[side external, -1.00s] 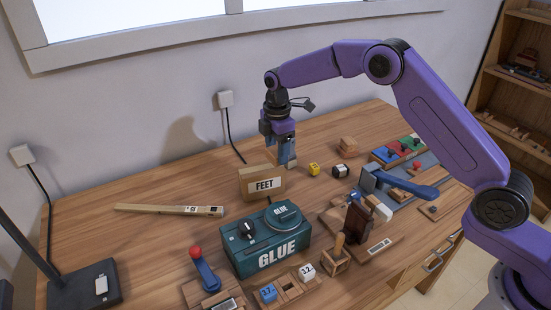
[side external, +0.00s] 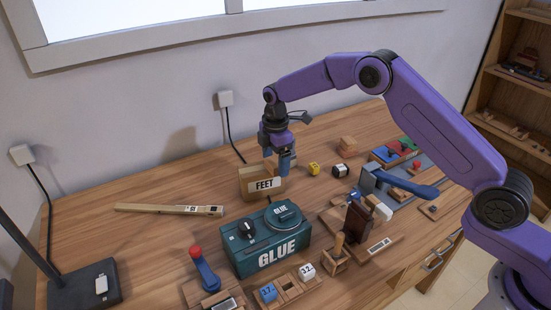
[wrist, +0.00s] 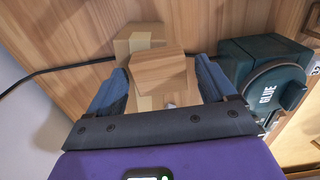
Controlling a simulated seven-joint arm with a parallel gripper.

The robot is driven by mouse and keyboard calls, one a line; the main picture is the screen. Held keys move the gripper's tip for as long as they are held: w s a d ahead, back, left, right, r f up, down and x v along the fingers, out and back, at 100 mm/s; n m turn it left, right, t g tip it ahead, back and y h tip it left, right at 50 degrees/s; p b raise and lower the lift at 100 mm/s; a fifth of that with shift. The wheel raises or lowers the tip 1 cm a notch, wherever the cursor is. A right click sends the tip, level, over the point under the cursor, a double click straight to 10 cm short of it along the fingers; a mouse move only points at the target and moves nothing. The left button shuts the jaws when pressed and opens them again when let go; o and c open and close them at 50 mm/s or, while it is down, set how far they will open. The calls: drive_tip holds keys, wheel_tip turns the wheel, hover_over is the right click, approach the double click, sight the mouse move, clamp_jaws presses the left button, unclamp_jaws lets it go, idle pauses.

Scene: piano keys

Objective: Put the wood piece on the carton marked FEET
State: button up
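The carton (side external: 262,187) marked FEET stands upright on the desk behind the glue tin. It also shows in the wrist view (wrist: 137,32), with its tape strip below my gripper. My gripper (side external: 278,165) is at the carton's top, its blue fingers pointing down. In the wrist view the wood piece (wrist: 158,68), a light-brown block with clear grain, sits between the fingers (wrist: 162,65), which appear shut on it. It is over the carton; whether it touches the carton's top I cannot tell.
The green glue tin (side external: 265,241) stands just in front of the carton. A yellow cube (side external: 314,169) and a dark-and-white roller (side external: 340,171) lie to the right. A wooden bar (side external: 168,210) lies to the left. A black cable (side external: 236,140) runs behind.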

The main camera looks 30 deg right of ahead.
sight(276, 161)
wheel_tip(276, 161, up, 12)
drive_tip(key=shift+r, duration=0.2)
idle(0.5)
